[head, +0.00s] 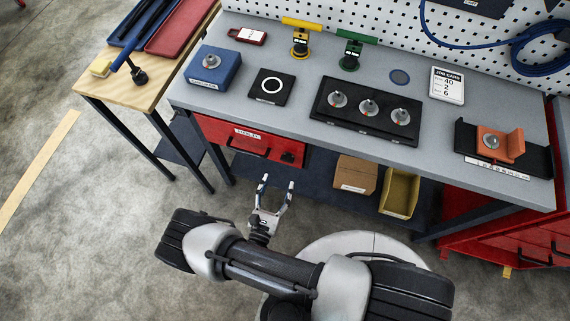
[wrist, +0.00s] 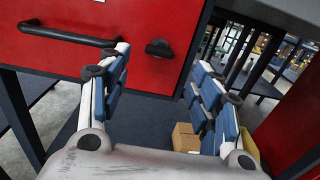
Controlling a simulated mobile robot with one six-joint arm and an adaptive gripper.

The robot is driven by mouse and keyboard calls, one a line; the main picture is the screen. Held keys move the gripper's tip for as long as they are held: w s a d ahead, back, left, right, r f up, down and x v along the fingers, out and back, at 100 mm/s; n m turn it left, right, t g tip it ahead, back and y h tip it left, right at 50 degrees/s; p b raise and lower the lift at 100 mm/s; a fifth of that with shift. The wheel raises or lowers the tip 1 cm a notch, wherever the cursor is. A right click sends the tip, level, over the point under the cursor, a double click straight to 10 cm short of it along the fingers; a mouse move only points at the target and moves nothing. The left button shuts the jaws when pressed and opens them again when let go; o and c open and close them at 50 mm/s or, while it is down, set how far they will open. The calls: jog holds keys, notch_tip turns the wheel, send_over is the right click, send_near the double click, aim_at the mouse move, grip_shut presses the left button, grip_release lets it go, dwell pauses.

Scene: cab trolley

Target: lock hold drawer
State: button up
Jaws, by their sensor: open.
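The red hold drawer (head: 222,131) hangs under the left part of the grey bench, with a white label on its front. It looks shut. It fills the upper left of the wrist view (wrist: 160,20). Its black bar handle (head: 247,150) also shows in the wrist view (wrist: 65,36). A small black knob or latch (head: 289,157) sits right of the handle and lies between my fingertips in the wrist view (wrist: 158,48). My gripper (head: 277,182) is open and empty in front of the drawer, apart from the knob; its fingers show in the wrist view (wrist: 163,60).
A cardboard box (head: 355,175) and a yellow bin (head: 399,192) stand on the lower shelf, right of the drawer. The bench top (head: 225,104) above holds a blue block, dial panel and hand tools. A wooden table (head: 117,90) stands left. Floor before the drawer is open.

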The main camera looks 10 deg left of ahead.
aim_at(286, 161)
jog(key=w, duration=0.5)
jog(key=w+b, duration=0.1)
jog(key=w, duration=0.2)
jog(key=shift+d, duration=0.3)
jog(key=shift+c, duration=0.3)
jog(key=c, duration=1)
